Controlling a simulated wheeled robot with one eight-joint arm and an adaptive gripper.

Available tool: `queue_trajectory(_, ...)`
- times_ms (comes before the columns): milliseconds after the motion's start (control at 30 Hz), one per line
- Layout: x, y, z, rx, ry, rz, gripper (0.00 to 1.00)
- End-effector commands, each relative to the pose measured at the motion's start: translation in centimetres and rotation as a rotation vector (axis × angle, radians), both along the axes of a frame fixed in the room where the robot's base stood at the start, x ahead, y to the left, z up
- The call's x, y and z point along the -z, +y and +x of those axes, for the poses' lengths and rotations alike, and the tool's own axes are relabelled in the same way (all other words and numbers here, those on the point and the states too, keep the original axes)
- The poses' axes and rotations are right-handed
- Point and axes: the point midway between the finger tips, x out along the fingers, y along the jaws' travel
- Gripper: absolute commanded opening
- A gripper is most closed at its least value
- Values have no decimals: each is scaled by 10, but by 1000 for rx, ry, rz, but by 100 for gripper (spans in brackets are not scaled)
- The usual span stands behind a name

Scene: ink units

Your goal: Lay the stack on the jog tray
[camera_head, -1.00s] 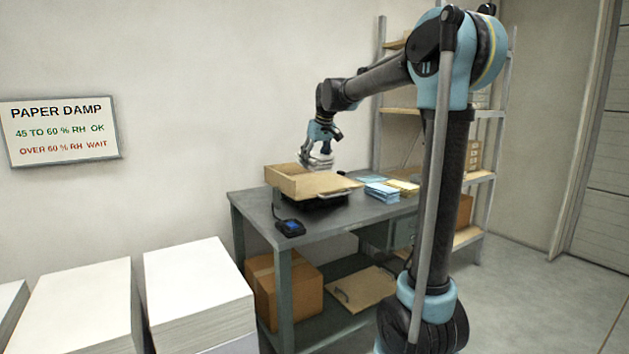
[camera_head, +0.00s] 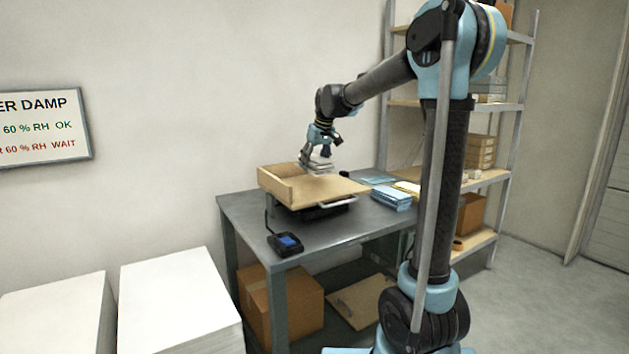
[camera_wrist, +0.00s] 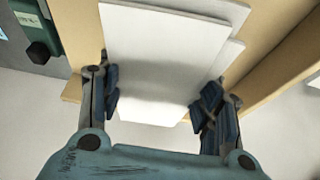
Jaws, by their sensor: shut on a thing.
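The stack is a block of white paper sheets (camera_wrist: 165,55). In the wrist view its edges are uneven, with some sheets sticking out to the right. My gripper (camera_wrist: 160,98) is shut on it, with one finger at each side. In the head view my gripper (camera_head: 318,158) holds the stack (camera_head: 318,169) over the jog tray (camera_head: 335,188), a light wooden tray with raised walls at the left and back. The tray's wood also shows beyond the stack in the wrist view (camera_wrist: 275,75). I cannot tell whether the stack touches the tray floor.
The tray stands on a dark base on a grey table (camera_head: 345,225). A small device with a blue screen (camera_head: 288,243) is at the front left. Blue packs (camera_head: 391,198) lie to the right. Tall white paper piles (camera_head: 178,300) stand at the lower left; shelving is behind.

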Motion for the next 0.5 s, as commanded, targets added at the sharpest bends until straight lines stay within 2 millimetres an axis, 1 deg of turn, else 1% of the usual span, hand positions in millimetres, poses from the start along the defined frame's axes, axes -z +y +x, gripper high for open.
queue_trajectory(33, 6, -1, 0, 2, 0, 0, 21)
queue_trajectory(267, 20, -4, 2, 5, 0, 0, 21)
queue_trajectory(500, 50, -5, 2, 6, 0, 0, 21)
